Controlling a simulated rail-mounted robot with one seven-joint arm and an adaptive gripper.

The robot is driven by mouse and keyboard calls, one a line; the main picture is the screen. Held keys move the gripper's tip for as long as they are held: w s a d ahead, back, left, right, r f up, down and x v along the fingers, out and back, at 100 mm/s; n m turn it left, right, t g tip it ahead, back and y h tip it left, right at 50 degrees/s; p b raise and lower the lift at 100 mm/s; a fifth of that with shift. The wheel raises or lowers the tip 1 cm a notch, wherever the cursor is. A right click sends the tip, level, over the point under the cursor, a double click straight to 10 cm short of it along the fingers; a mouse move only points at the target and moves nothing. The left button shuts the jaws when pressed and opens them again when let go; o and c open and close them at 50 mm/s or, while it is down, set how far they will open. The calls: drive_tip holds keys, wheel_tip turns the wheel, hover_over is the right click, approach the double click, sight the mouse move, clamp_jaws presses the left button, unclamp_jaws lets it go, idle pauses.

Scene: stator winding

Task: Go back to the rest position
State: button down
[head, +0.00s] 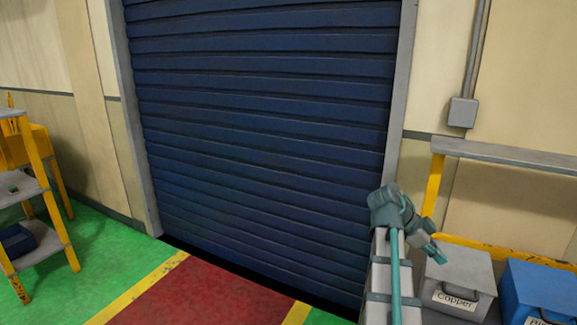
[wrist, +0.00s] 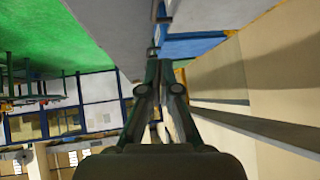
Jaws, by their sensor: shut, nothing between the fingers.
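My gripper (head: 436,256) is at the lower right of the head view, at the end of my arm, pointing down and right. It is just above and left of the grey box labelled Copper (head: 457,268). In the wrist view my gripper (wrist: 160,66) has its two fingers converging, and it is shut with nothing between them. No rest position is marked in either view.
A blue box (head: 540,285) stands right of the grey box. A grey-topped yellow frame (head: 505,153) runs along the right wall. A blue roller shutter (head: 265,130) fills the middle. A yellow shelf rack (head: 35,190) stands left. The red floor strip (head: 200,290) is clear.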

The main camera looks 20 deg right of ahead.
drive_tip(key=w+a+f+n+t+y, duration=0.1)
drive_tip(key=w+a+f+n+t, duration=0.1)
drive_tip(key=w+f+n, duration=0.35)
drive_tip(key=w+a+f+n+t, duration=0.1)
drive_tip(key=w+a+f+n, duration=0.15)
drive_tip(key=f+n, duration=0.5)
drive_tip(key=w+a+f+n+t+y, duration=0.1)
drive_tip(key=a+f+n+y, duration=0.15)
drive_tip(key=a+f, duration=0.7)
drive_tip(key=a+f+n+y, duration=0.1)
drive_tip(key=a+f+n, duration=0.4)
drive_tip(key=f, duration=0.8)
drive_tip(key=s+a+f+n+g+y, duration=0.1)
drive_tip(key=s+a+f+n, duration=0.1)
drive_tip(key=s+a+f, duration=0.5)
drive_tip(key=s+a+f+n+g+y, duration=0.1)
drive_tip(key=s+a+f+n+y, duration=0.1)
drive_tip(key=a+f, duration=0.75)
drive_tip(key=s+a+f+n+g, duration=0.1)
drive_tip(key=s+a+f, duration=0.2)
drive_tip(key=s+a, duration=0.2)
drive_tip(key=s+a+f+n+g, duration=0.1)
drive_tip(key=s+a+f, duration=0.3)
drive_tip(key=s, duration=0.8)
drive_tip(key=shift+s+a+n+g, duration=0.25)
drive_tip(key=shift+a+n+g, duration=0.1)
drive_tip(key=shift+a+g, duration=0.35)
